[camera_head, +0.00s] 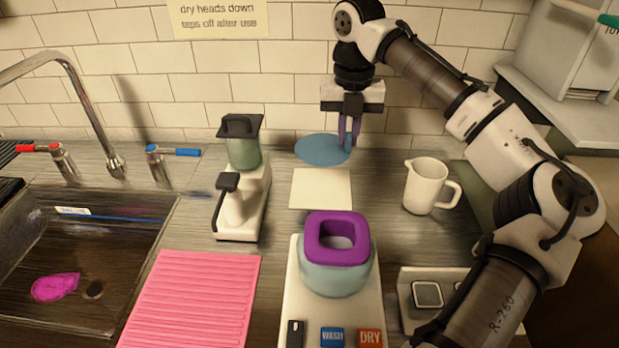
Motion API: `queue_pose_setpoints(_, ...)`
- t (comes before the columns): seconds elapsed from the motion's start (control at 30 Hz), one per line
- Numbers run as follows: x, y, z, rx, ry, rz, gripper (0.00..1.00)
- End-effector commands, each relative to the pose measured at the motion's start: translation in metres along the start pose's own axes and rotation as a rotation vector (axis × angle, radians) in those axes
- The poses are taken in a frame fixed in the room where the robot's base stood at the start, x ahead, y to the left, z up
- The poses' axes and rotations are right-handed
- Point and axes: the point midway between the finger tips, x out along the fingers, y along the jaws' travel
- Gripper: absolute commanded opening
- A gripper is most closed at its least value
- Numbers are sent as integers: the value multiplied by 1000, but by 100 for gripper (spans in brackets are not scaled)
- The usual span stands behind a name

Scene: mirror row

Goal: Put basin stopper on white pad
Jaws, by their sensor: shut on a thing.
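My gripper (350,131) is at the back of the counter, pointing down above the right edge of a flat blue disc (318,150). It is shut on a small purple-blue thing (349,128), mostly hidden by the fingers; I cannot tell whether this is the basin stopper. The white pad (320,188) lies flat and bare on the counter, just in front of the blue disc. A small dark round thing (93,290) lies in the sink; I cannot tell whether it is a stopper or the drain.
A white jug (430,187) stands right of the pad. A white device with a green cup (243,150) stands left. A blue-grey pot with a purple rim (337,240) stands in front. A pink ribbed mat (195,300) lies beside the sink (150,255), which holds a pink cloth (55,287).

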Motion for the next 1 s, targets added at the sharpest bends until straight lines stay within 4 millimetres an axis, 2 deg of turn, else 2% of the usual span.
queue_pose_setpoints(0.13, 14, -1, 0, 1, 1, -2, 0)
queue_pose_setpoints(0.3, 46, -1, -1, 1, 1, -2, 0)
queue_pose_setpoints(0.7, 93, 0, 0, 1, 0, -1, 0)
queue_pose_setpoints(1.0, 100, 0, 0, 1, -1, 1, 0)
